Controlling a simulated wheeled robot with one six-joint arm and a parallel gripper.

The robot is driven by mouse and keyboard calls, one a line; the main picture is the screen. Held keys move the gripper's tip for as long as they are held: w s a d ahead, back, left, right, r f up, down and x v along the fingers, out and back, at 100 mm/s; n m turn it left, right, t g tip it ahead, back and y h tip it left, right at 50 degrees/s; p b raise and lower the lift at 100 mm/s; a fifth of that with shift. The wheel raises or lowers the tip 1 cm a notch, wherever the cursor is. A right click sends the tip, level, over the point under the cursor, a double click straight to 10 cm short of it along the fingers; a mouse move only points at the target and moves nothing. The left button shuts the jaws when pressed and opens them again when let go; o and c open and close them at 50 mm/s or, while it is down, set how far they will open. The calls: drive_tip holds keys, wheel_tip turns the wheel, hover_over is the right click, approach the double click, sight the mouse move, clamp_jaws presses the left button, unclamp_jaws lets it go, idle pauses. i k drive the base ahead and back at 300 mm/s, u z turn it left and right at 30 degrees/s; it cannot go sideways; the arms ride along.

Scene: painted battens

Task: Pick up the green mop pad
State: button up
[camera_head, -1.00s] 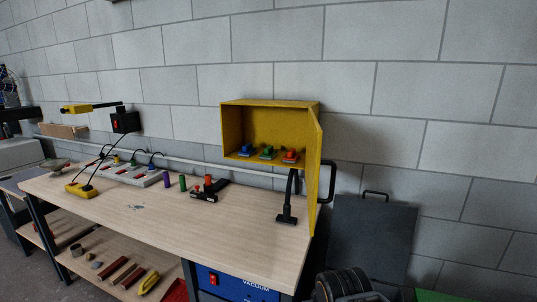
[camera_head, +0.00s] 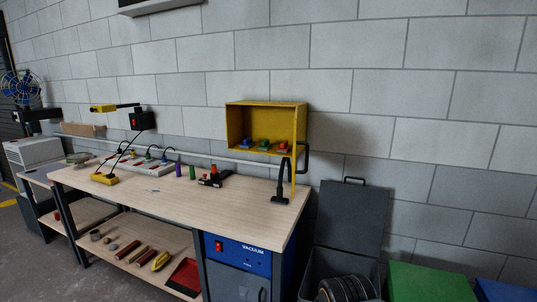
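A small green item (camera_head: 263,145) stands on the floor of the open yellow wall box (camera_head: 230,125), between a blue one (camera_head: 246,144) and a red one (camera_head: 284,147). It is too small for me to tell whether it is a mop pad, and no other thing in view is clearly one. My gripper is not in view.
The wooden bench (camera_head: 225,202) carries a black nozzle stand (camera_head: 281,190), purple (camera_head: 178,169) and green (camera_head: 192,173) cylinders and a power strip (camera_head: 150,167). A bin with a raised dark lid (camera_head: 350,215) and a green box (camera_head: 430,283) stand on the right.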

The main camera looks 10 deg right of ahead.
sight(265, 145)
drive_tip(key=z, duration=0.5)
drive_tip(key=k, duration=0.25)
drive_tip(key=u, duration=1.7)
drive_tip(key=i, duration=1.85)
drive_tip(key=z, duration=1.1)
drive_tip(key=i, duration=0.7)
drive_tip(key=z, duration=0.7)
